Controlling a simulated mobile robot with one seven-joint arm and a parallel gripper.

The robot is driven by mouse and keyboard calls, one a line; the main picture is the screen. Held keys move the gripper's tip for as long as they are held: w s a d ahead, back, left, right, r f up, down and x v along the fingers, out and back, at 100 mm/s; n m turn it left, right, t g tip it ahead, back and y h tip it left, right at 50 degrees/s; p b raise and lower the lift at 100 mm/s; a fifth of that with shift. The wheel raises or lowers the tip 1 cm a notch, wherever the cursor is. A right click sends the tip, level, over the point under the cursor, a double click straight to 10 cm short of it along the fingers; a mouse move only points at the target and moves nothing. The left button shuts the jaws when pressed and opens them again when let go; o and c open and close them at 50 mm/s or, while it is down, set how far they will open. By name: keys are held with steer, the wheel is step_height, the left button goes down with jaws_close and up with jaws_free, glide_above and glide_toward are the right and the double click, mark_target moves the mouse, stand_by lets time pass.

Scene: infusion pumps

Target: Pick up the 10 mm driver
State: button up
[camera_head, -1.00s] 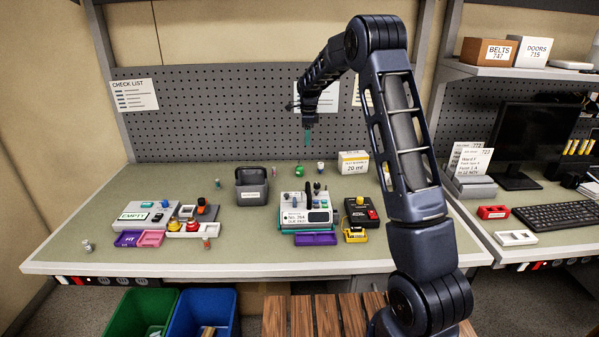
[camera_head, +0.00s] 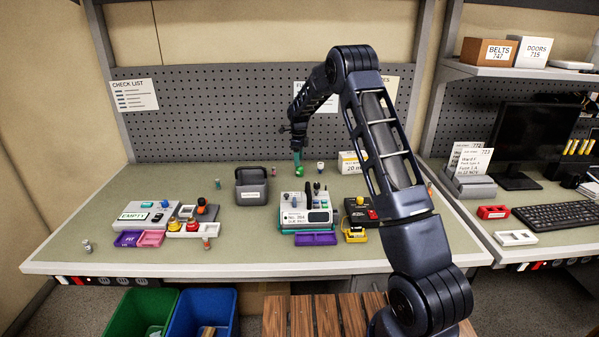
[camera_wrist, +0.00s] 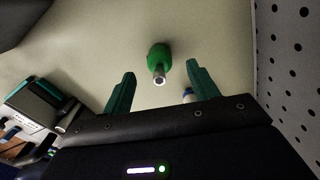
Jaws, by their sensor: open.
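A green-handled driver with a metal socket tip stands near the back of the bench. In the head view its green handle (camera_head: 299,172) shows just under my gripper (camera_head: 297,158). In the wrist view the driver (camera_wrist: 159,62) points its socket end toward the camera, between and beyond the two green fingertips of my gripper (camera_wrist: 161,69). The fingers are apart, with nothing between them held. No size marking is legible on the driver, so I cannot tell whether it is the 10 mm one.
A small white-and-blue item (camera_wrist: 188,94) is partly behind the right finger; a similar one stands right of the driver (camera_head: 320,167). A pump (camera_head: 305,217) stands in front, a grey bin (camera_head: 251,187) to the left, a labelled box (camera_head: 349,163) to the right. The pegboard (camera_head: 230,120) is close behind.

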steer(key=f, duration=0.5)
steer(key=shift+s+d, duration=0.15)
steer(key=shift+d, duration=0.05)
steer(key=c, duration=1.1)
